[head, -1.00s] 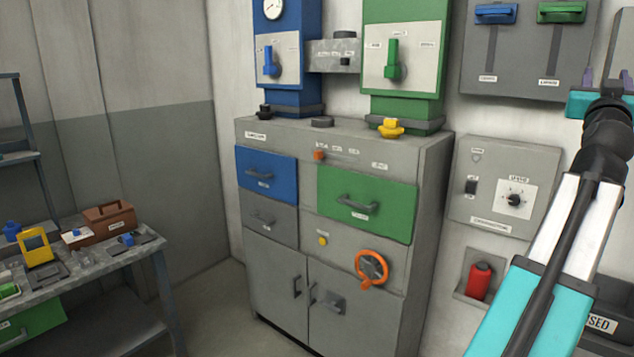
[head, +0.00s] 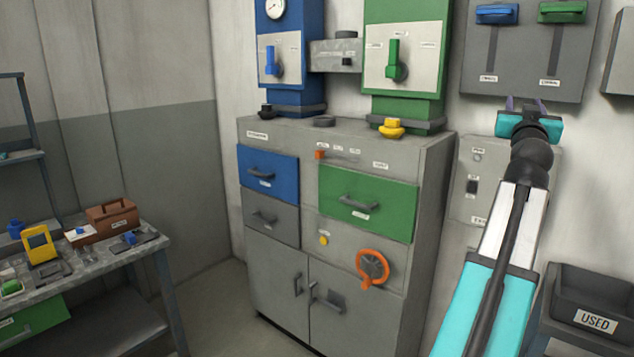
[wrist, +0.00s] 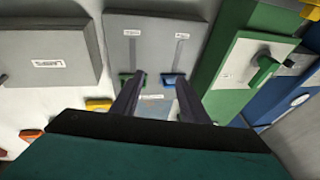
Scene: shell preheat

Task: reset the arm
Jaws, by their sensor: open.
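My gripper (head: 525,104) is at the right of the head view, raised in front of the wall, with its two dark fingers apart and nothing between them. In the wrist view my gripper (wrist: 159,80) points toward a grey wall panel (wrist: 155,35), which appears upside down there. The fingertips overlap its green handle (wrist: 126,78) and blue handle (wrist: 173,80) in that picture; I cannot tell the distance, and I see no grasp. My teal and white arm hides part of the grey switch box (head: 470,165).
A grey cabinet (head: 275,265) with blue and green drawers and an orange wheel (head: 372,267) stands left of my arm. A dark bin marked USED (head: 590,290) is at the lower right. A workbench (head: 90,258) with several items is at the left. Floor between bench and cabinet is clear.

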